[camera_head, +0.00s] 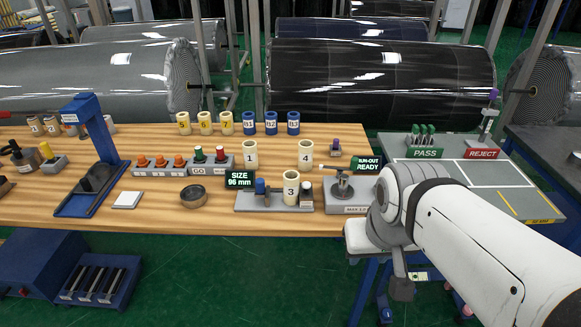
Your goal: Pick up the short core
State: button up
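Three cream cores with black numbers stand upright on the wooden bench: core 1 (250,155), core 4 (305,154) and, nearer, core 3 (291,188) on a grey fixture marked with a "SIZE 96 mm" display (240,179). I cannot tell for sure which is the short core; their heights look similar. My arm comes in from the lower right. Its wrist is right of the cores, by the bench's front edge. The end of my gripper (401,287) seems to hang low there, apart from all the cores; its fingers are not clear.
Several yellow-marked cores (205,123) and blue cores (271,123) stand at the bench's back. A run-out gauge (342,187) stands between core 3 and my wrist. A blue press (93,155) is at left. PASS/REJECT table (475,174) is at right. Wrapped rolls (380,80) lie behind.

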aim_at(292, 178)
jog(key=u, duration=0.05)
jog(key=i, duration=1)
jog(key=z, duration=0.05)
